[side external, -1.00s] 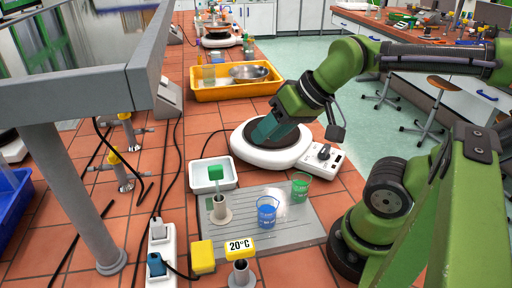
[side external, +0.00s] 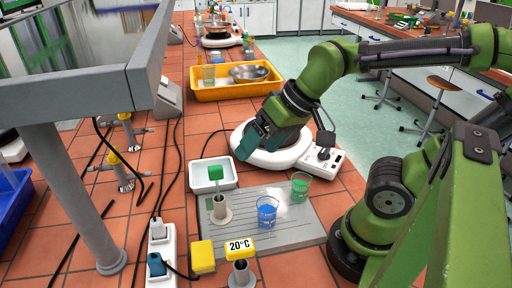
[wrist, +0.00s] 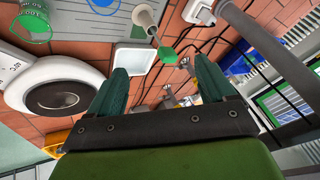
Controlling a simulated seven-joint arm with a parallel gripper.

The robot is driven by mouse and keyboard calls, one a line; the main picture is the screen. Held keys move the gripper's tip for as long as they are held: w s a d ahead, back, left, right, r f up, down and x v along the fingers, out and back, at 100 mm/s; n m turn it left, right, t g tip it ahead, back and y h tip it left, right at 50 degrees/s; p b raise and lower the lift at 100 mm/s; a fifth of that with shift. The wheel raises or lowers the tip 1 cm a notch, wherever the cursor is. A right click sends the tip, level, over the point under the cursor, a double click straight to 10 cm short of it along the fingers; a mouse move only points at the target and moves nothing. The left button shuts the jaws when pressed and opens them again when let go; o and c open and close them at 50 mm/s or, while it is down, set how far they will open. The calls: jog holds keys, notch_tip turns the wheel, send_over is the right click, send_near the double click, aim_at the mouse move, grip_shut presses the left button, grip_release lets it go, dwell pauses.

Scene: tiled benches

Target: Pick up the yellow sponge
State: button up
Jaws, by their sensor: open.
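The yellow sponge (side external: 203,257), a small yellow block, lies near the front of the bench in the side view, beside the white power strip. I cannot make it out in the wrist view. My gripper (side external: 246,143) is over the left edge of the white hotplate, well behind the sponge and higher than it. Its two teal fingers are spread apart in the wrist view (wrist: 163,72), with nothing between them.
A white tray (side external: 229,184), a green-topped probe in a holder (side external: 221,216), blue (side external: 267,213) and green (side external: 300,187) beakers stand between gripper and sponge. A yellow 20°C display (side external: 240,246) stands beside the sponge. A shelf post (side external: 80,200) rises at left.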

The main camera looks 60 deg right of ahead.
jog(key=w+a+f+g, duration=0.3)
jog(key=a+f+g, duration=0.15)
jog(key=a, duration=0.35)
jog(key=m+g+h, duration=0.1)
jog(key=m+h, duration=0.2)
jog(key=m, duration=0.3)
send_over(202, 253)
notch_tip(202, 253, down, 6)
notch_tip(202, 253, down, 6)
jog(key=shift+d+f, duration=0.1)
jog(key=shift+d, duration=0.05)
jog(key=shift+a+f, duration=0.2)
jog(key=shift+f, duration=2.55)
jog(key=shift+c, duration=0.2)
jog(key=c, duration=1)
jog(key=shift+r, duration=0.1)
